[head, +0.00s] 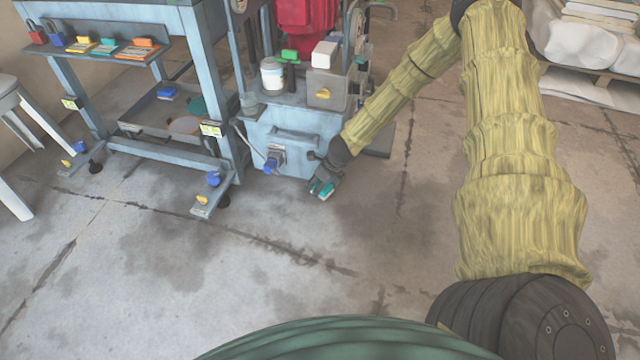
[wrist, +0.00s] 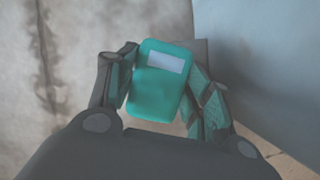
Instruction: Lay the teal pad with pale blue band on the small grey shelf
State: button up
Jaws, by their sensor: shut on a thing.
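The teal pad with a pale blue band (wrist: 160,82) is held between the fingers of my gripper (wrist: 158,90) in the wrist view, its banded end pointing away from my palm. In the head view my gripper (head: 325,187) is low, just in front of the blue-grey press base, with a bit of the teal pad (head: 327,190) showing. A small grey shelf (head: 72,56) sticks out from the workbench at the upper left, well apart from my gripper. It carries red and blue padlocks and yellow, teal and orange pads.
The press base (head: 290,115) carries a white jar (head: 272,76) and a grey box (head: 326,90). A lower tray (head: 150,130) hangs under the workbench. A white stool (head: 15,105) stands at the far left. The concrete floor in front is clear.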

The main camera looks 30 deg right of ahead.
jog(key=shift+f, duration=0.15)
jog(key=o, duration=1)
